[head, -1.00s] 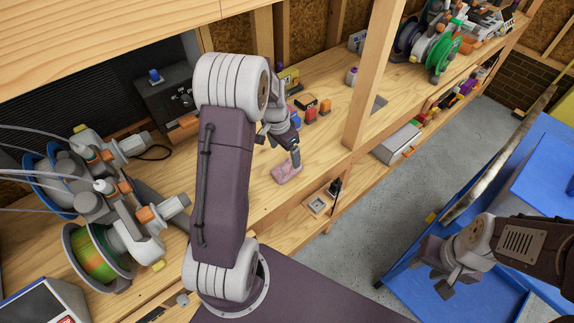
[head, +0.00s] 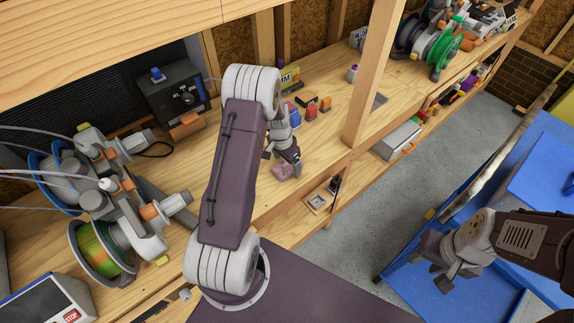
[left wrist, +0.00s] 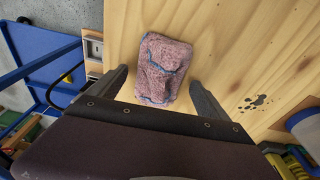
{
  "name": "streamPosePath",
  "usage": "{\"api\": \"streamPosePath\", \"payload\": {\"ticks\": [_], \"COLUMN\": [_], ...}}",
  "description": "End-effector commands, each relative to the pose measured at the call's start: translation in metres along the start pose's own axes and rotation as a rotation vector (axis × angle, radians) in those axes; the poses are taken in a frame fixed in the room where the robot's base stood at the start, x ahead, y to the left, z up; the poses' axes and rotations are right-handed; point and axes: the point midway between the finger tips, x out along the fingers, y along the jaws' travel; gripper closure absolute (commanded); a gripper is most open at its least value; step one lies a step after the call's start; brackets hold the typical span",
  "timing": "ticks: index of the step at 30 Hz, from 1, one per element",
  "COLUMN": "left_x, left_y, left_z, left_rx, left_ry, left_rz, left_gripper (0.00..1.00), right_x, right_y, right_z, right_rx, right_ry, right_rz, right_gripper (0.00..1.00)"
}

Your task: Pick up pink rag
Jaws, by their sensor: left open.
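The pink rag (head: 281,171) lies on the wooden bench top, partly hidden by my left gripper (head: 285,157) in the head view. In the left wrist view the rag (left wrist: 163,68) is a small folded pink bundle with blue edging, flat on the wood. My left gripper (left wrist: 158,80) is open, pointing down at the rag, with one finger on each side of it and a visible gap to each. The rag's near end is close to the gripper body. My right gripper (head: 447,275) is at the right over the blue cart; its jaw state is unclear.
Small red and orange blocks (head: 311,112) stand behind the rag. A wooden post (head: 373,80) rises to its right. A printer with a green-orange spool (head: 98,252) is at the left. Bare wood surrounds the rag, with a dark stain (left wrist: 256,101) nearby.

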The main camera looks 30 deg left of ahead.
Motion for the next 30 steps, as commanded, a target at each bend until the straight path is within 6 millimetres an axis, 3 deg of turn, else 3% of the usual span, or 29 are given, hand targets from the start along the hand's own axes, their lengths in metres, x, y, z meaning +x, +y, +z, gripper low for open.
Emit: {"api": "streamPosePath", "payload": {"ticks": [3,10,20,27,30], "left_x": [0.000,0.000,-0.005,-0.042,-0.051], "left_y": [0.000,0.000,0.000,-0.001,0.020], "left_z": [0.000,0.000,-0.001,-0.007,-0.023], "left_rx": [0.000,0.000,0.000,0.000,0.008], "left_ry": [0.000,0.000,0.001,0.005,0.003], "left_rz": [0.000,0.000,0.000,-0.003,-0.001], "left_gripper": [0.11,0.75,0.77,0.77,0.77], "right_x": [0.000,0.000,0.001,0.007,0.009], "right_y": [0.000,0.000,0.000,0.000,0.000], "right_z": [0.000,0.000,0.000,0.001,0.001], "right_rx": [0.000,0.000,0.000,0.000,0.000], "right_ry": [0.000,0.000,0.000,0.000,0.000], "right_rz": [0.000,0.000,0.000,0.000,0.000], "right_gripper": [0.63,0.63,0.63,0.63,0.63]}}
